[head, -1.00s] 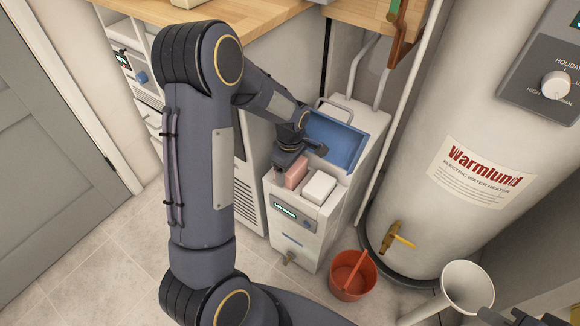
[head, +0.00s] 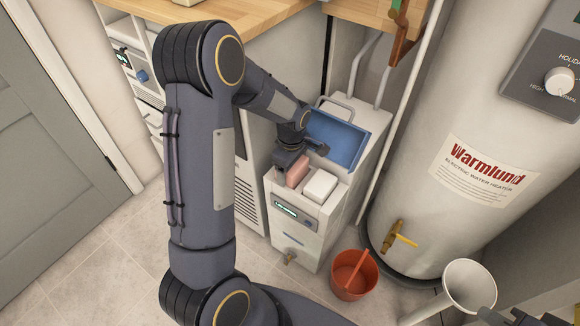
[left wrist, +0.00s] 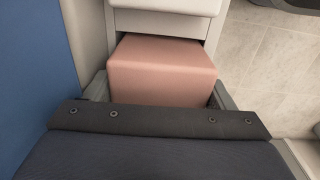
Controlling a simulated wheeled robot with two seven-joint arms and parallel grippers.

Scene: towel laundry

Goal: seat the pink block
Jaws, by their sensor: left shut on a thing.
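The pink block (head: 298,173) is at the top of a white floor unit (head: 296,238), left of a white block (head: 320,184). My left gripper (head: 295,162) reaches down over the unit and is shut on the pink block. In the left wrist view the pink block (left wrist: 163,70) lies between the two grey fingers (left wrist: 160,92), with a pale surface just beyond it. Its underside is hidden, so I cannot tell how deep it sits. Only a dark part of my right gripper (head: 508,318) shows at the bottom right edge; its jaws are unclear.
A blue open lid or tray (head: 340,140) stands behind the blocks on the unit. A red-brown bucket (head: 352,277) is on the floor to the right. A large water heater (head: 462,130) and a white funnel-like vessel (head: 468,287) stand further right. The tiled floor at left is clear.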

